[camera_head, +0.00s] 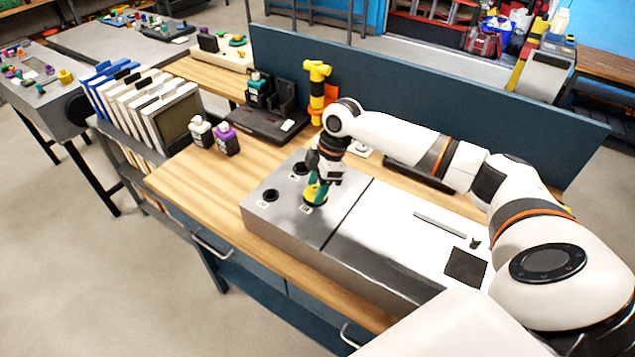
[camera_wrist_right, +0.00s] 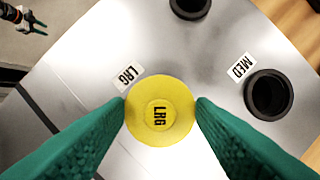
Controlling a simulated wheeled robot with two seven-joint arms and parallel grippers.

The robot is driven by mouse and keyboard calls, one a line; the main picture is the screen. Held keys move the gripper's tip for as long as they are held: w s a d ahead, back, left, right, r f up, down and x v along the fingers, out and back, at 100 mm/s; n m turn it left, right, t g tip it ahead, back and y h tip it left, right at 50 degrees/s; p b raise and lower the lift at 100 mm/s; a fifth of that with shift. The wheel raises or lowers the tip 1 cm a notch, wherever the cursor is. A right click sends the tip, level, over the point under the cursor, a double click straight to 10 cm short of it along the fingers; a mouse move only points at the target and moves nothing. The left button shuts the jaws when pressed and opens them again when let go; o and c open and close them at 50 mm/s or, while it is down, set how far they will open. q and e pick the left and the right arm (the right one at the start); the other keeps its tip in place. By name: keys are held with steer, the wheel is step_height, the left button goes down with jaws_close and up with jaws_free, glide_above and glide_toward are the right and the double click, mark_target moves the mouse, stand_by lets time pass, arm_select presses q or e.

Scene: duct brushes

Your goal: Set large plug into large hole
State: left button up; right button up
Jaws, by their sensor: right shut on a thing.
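My right gripper (camera_head: 317,188) is over the metal box (camera_head: 285,225), near its left end. Its green fingers are shut on the large plug (camera_wrist_right: 160,112), a yellow round cap marked LRG. The plug shows in the head view as a yellow patch (camera_head: 312,197) low between the fingers. In the right wrist view it lies beside the LRG label (camera_wrist_right: 128,78) on the box top. The large hole is not visible; the plug covers that spot. I cannot tell how deep the plug sits. My left gripper (camera_wrist_right: 36,21) shows small in the wrist view, its green fingers apart and empty.
A dark open hole (camera_wrist_right: 268,95) is beside the MED label, and another (camera_wrist_right: 190,5) is farther up. White and purple bottles (camera_head: 226,140), a black stand (camera_head: 268,122) and a yellow tool (camera_head: 317,90) stand behind the box. Bare wood (camera_head: 190,175) lies to its left.

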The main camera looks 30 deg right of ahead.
mark_target(313, 189)
stand_by(0.7)
steer(key=shift+p, duration=0.5)
steer(key=shift+r, duration=0.1)
steer(key=shift+r+p, duration=0.7)
steer(key=shift+p, duration=0.25)
steer(key=shift+p, duration=0.4)
stand_by(1.0)
steer(key=shift+r, duration=0.1)
steer(key=shift+r+p, duration=0.65)
steer(key=shift+p, duration=0.3)
